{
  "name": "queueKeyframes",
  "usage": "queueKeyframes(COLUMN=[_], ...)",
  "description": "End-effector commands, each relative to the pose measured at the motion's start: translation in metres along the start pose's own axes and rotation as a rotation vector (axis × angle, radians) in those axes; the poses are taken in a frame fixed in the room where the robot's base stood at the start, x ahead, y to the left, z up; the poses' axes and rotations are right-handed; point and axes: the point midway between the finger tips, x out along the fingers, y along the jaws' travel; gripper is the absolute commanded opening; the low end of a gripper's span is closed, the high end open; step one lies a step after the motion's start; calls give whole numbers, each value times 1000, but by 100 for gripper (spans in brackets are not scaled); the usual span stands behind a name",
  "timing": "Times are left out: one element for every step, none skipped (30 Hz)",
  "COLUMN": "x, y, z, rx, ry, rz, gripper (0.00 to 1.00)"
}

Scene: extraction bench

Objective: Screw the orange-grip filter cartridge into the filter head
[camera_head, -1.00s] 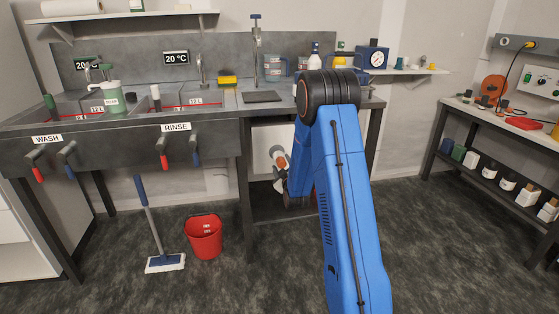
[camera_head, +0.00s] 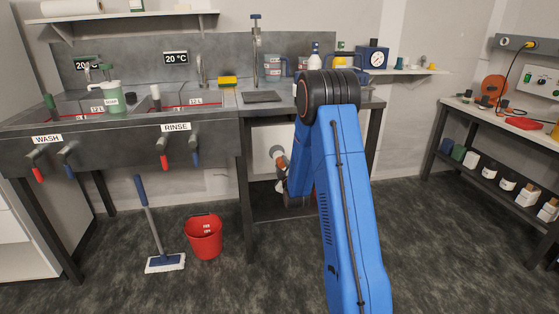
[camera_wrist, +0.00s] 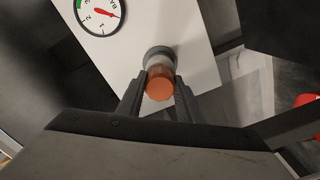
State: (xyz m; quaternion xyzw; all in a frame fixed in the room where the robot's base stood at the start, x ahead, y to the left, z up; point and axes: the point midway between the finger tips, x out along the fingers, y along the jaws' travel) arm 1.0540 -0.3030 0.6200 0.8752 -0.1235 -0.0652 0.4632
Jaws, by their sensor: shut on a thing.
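The filter cartridge (camera_wrist: 160,84) shows its orange end in the wrist view, between the two fingers of my gripper (camera_wrist: 160,98). My gripper is shut on it. Beyond the orange grip is a pale section, and its far end meets the dark round filter head (camera_wrist: 159,53) on a white panel (camera_wrist: 200,70). I cannot tell whether the threads are engaged. In the head view, the cartridge (camera_head: 281,162) is a small orange and white shape under the bench, in front of the white panel.
A pressure gauge (camera_wrist: 97,14) sits on the panel near the filter head. A bench leg (camera_head: 245,200) stands left of the panel. A red bucket (camera_head: 204,237) and a mop (camera_head: 165,262) are on the floor to the left. The floor at front is clear.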

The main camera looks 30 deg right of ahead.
Motion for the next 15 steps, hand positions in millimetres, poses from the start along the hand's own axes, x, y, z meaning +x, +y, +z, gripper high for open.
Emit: queueKeyframes(x=[0,0,0,0,0,0,0,0,0,0,0,0,0,0,0], y=[0,0,0,0,0,0,0,0,0,0,0,0,0,0,0], z=[0,0,0,0,0,0,0,0,0,0,0,0,0,0,0], rx=[40,70,112,142,173,213,243,274,314,344,374,415,445,475,516], ry=[0,0,0,0,0,0,0,0,0,0,0,0,0,0,0], rz=[-1,-1,-1,-1,-1,-1,-1,-1,-1,-1,-1,-1,-1,-1,-1], gripper=[6,6,6,6,6,6,6,6,6,6,6,6,6,6,6])
